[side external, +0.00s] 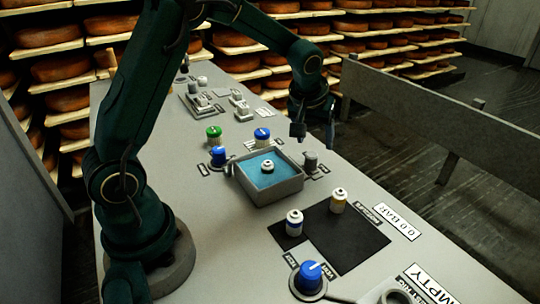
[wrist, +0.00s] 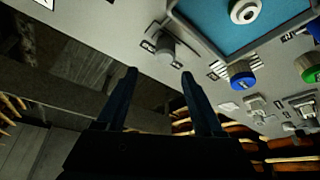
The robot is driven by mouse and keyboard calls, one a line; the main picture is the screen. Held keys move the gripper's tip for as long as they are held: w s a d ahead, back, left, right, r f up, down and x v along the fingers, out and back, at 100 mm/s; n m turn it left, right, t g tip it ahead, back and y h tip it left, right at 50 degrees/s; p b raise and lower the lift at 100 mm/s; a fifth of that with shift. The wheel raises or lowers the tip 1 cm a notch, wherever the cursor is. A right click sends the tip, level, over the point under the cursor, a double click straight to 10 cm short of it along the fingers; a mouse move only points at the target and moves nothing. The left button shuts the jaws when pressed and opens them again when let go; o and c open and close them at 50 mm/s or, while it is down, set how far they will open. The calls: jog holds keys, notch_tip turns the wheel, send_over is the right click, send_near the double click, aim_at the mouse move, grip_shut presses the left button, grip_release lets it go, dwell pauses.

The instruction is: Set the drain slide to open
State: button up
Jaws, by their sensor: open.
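A grey knob (side external: 310,161) with small labels stands just right of the blue-filled basin (side external: 272,196). It may be the drain slide, but the lettering is too small to read. The same knob (wrist: 169,45) shows in the wrist view, beyond my fingertips, near the basin's rim (wrist: 196,28). I cannot tell its setting. My gripper (side external: 313,134) is open and empty, above the far right edge of the bench, behind the knob and apart from it. In the wrist view its two fingers (wrist: 158,75) are spread with nothing between them.
Blue knobs (side external: 218,156) (side external: 262,134) and a green knob (side external: 214,133) stand around the basin. A white-capped bottle (side external: 267,167) is in the basin. Several switches (side external: 200,102) are farther back. A rail (side external: 430,115) runs beyond the bench.

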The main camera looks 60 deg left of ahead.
aim_at(311, 155)
jog(key=shift+s+a+f+g, duration=0.1)
jog(key=shift+f+g, duration=0.05)
jog(key=shift+f, duration=0.4)
jog(key=shift+s+a+f+g, duration=0.1)
jog(key=shift+f+g, duration=0.05)
jog(key=shift+f, duration=0.4)
jog(key=shift+x, duration=2.35)
jog(key=shift+r, duration=0.1)
grip_shut()
